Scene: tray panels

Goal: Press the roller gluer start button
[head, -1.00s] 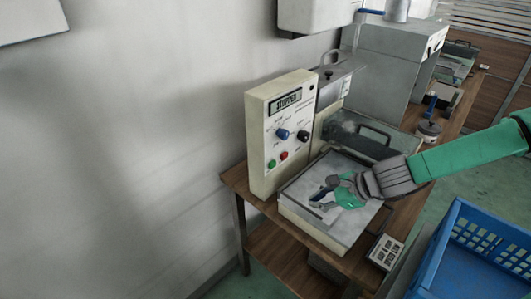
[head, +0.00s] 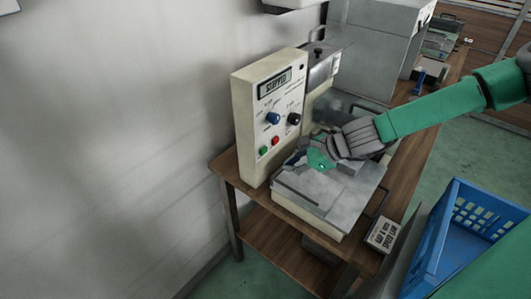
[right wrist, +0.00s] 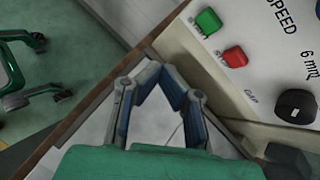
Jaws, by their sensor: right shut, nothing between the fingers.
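The roller gluer's cream control box (head: 250,130) stands on the bench, its small display (head: 275,83) seeming to read STOPPED. On its front face are a green button (head: 263,153) and, right of it, a red button (head: 275,141). The right wrist view also shows the green button (right wrist: 208,21) and red button (right wrist: 235,56), both uncovered. My right gripper (head: 292,158) is shut and empty. It hovers above the machine's grey plate, just right of the buttons and apart from them. In the right wrist view, the fingertips (right wrist: 158,73) meet below and left of the buttons. My left gripper is out of view.
A blue knob (head: 273,118) and black knob (head: 294,119) sit above the buttons. The grey metal plate (head: 330,193) lies below my gripper. A blue crate (head: 484,225) stands at lower right, and a small sign (head: 382,234) lies near the bench edge. A wall is at left.

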